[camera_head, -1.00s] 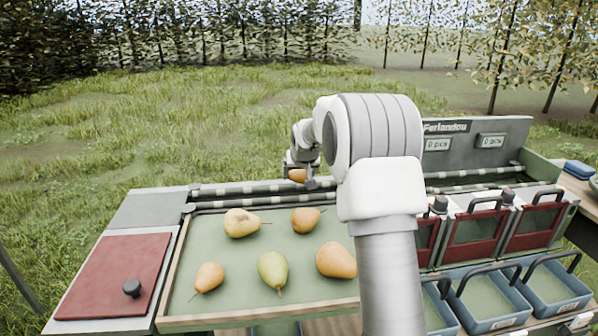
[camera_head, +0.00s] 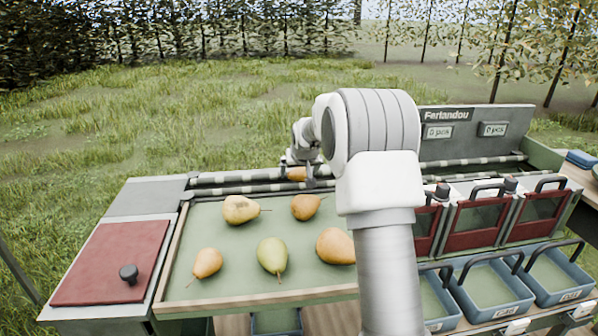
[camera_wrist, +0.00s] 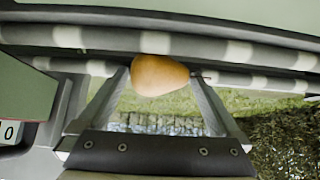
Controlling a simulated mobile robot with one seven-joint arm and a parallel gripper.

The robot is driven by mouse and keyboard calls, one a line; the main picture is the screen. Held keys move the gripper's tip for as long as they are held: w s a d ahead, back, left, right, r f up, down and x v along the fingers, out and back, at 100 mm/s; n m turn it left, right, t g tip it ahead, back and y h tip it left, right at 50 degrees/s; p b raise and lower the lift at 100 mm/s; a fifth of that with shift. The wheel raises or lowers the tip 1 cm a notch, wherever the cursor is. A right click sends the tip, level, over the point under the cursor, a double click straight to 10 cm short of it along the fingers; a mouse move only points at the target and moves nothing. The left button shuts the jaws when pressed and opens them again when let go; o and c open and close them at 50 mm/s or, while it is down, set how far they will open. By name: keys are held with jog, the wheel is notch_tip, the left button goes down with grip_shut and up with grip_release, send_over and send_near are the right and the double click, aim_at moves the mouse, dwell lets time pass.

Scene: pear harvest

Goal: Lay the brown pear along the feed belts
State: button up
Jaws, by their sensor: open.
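The brown pear (camera_head: 297,174) lies at the feed belts (camera_head: 235,178), two dark lengthwise belts with pale bands behind the tray. In the wrist view the pear (camera_wrist: 158,74) lies lengthwise along the belts (camera_wrist: 240,52), its stem pointing right. My gripper (camera_head: 299,182) is low over the belts. In the wrist view my gripper's (camera_wrist: 160,80) fingers stand open on either side of the pear, with narrow gaps. The pear's underside is hidden.
A green tray (camera_head: 215,290) in front holds several other pears, yellow, green and orange-brown. A red panel with a black knob (camera_head: 128,274) is at left. Red-fronted bins (camera_head: 470,228) and blue crates (camera_head: 490,291) stand at right. A sign board (camera_head: 470,140) rises behind.

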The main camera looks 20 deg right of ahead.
jog(key=p+v, duration=0.2)
jog(key=v, duration=1.5)
jog(key=shift+r+p, duration=0.15)
jog(key=shift+p, duration=0.2)
jog(key=shift+s, duration=0.1)
jog(key=s+a+n+g+y, duration=0.1)
jog(key=s+a, duration=0.3)
jog(key=s, duration=0.7)
jog(key=s+a, duration=0.4)
jog(key=s, duration=0.8)
jog(key=s+a+n+g+y, duration=0.1)
jog(key=s+a, duration=0.3)
jog(key=s, duration=0.7)
notch_tip(320, 180, up, 12)
jog(key=p, duration=1.3)
jog(key=shift+s+d+p, duration=0.2)
jog(key=shift+s+p, duration=0.15)
jog(key=shift+d, duration=0.1)
